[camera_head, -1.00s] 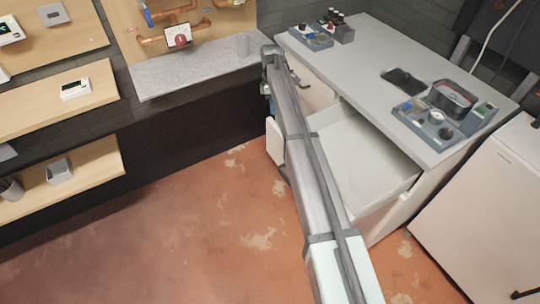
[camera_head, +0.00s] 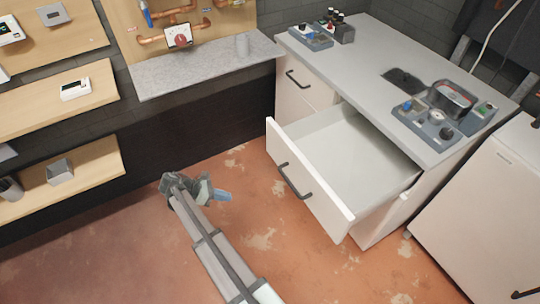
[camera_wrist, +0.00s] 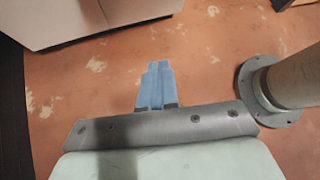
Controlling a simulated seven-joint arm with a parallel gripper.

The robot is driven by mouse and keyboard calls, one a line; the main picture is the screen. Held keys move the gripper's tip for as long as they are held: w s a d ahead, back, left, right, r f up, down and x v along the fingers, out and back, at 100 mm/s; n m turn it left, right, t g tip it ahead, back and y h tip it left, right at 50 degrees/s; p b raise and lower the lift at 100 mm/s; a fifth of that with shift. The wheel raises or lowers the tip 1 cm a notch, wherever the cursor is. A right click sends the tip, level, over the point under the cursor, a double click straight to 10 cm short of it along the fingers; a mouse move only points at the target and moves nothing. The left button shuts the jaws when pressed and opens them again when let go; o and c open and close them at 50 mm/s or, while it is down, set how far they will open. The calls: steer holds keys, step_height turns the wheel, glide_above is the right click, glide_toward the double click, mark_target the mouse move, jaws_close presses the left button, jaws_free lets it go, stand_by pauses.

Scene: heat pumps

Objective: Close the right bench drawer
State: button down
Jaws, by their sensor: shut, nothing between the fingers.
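The right bench drawer (camera_head: 312,190) is pulled well out of the white bench in the head view. It looks empty inside, and a dark bar handle (camera_head: 294,181) is on its front. My gripper (camera_head: 222,195) is to the left of the drawer front, apart from it, over the floor. Its blue fingers (camera_wrist: 156,86) are together with nothing between them in the wrist view. A white cabinet face shows at the top left of the wrist view; I cannot tell which part of the bench it is.
The bench top (camera_head: 355,60) carries tool trays (camera_head: 436,118) and a dark flat item (camera_head: 404,80). A shut drawer (camera_head: 300,88) is at the bench's left. A white appliance (camera_head: 490,210) stands at right. Shelves (camera_head: 75,165) line the left wall. Reddish floor (camera_head: 120,250) is clear.

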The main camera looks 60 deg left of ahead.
steer(key=w+d+r+t+y, duration=0.2)
steer(key=w+r+t, duration=0.2)
steer(key=w+r, duration=0.15)
steer(key=n+t+y, duration=0.1)
steer(key=t+y, duration=0.1)
steer(key=t, duration=0.2)
glide_toward(278, 152)
steer(key=w, duration=0.6)
steer(key=shift+w+a, duration=0.15)
steer(key=shift+w, duration=0.25)
steer(key=shift+w, duration=0.1)
steer(key=w, duration=3.1)
steer(key=shift+w, duration=0.85)
steer(key=shift+w+r, duration=0.1)
steer(key=s, duration=1.5)
